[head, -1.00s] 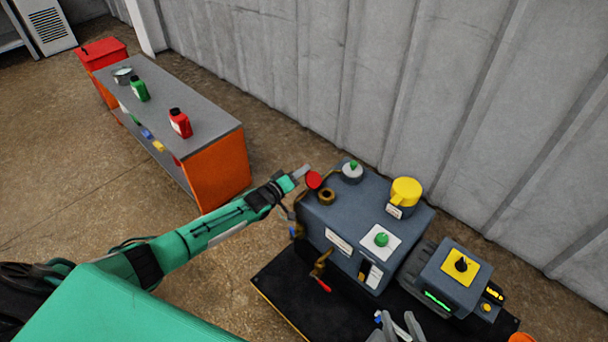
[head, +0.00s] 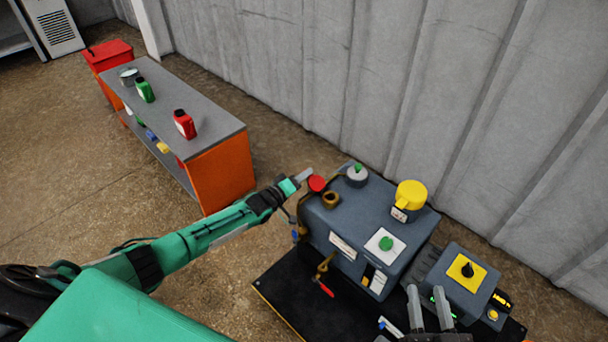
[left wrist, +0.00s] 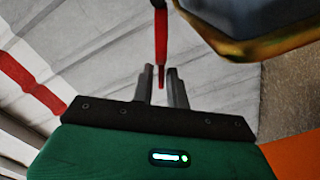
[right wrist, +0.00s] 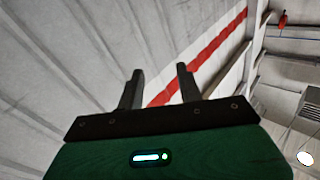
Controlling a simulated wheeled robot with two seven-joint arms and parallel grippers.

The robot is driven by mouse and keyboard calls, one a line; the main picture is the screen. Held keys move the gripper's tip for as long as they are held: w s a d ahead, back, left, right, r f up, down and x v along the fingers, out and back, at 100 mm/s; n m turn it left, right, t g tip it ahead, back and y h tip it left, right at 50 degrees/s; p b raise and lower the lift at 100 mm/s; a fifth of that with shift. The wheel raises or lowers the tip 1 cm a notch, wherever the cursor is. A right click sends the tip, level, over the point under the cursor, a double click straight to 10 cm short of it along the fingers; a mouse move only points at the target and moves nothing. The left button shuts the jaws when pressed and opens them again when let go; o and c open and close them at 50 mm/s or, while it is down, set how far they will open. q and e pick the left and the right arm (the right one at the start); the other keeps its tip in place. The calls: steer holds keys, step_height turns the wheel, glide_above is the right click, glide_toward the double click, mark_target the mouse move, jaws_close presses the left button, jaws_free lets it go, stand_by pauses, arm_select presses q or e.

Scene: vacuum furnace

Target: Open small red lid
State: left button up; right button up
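The small red lid (head: 317,183) is a round disc at the left back corner of the blue-grey machine (head: 345,222). It stands beside the brass filler neck (head: 330,199), whose opening shows uncovered. My left gripper (head: 303,175) is right at the lid's left side. In the left wrist view the lid (left wrist: 161,38) appears edge-on as a thin red strip, in line with the gap between the open fingers (left wrist: 160,85). Whether a finger touches it I cannot tell. My right gripper (head: 429,300) is open and empty in front of the machine; its fingers also show in the right wrist view (right wrist: 159,88).
On the machine stand a grey cap with a green knob (head: 357,174), a yellow cap (head: 410,194) and a green button (head: 386,243). A red-handled valve (head: 325,289) is on its front. A control box (head: 465,284) stands right. A bench (head: 190,146) with bottles is behind left.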

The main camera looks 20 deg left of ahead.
arm_select(q)
steer(key=shift+o, duration=1.1)
steer(key=shift+f, duration=0.1)
steer(key=shift+s, duration=0.1)
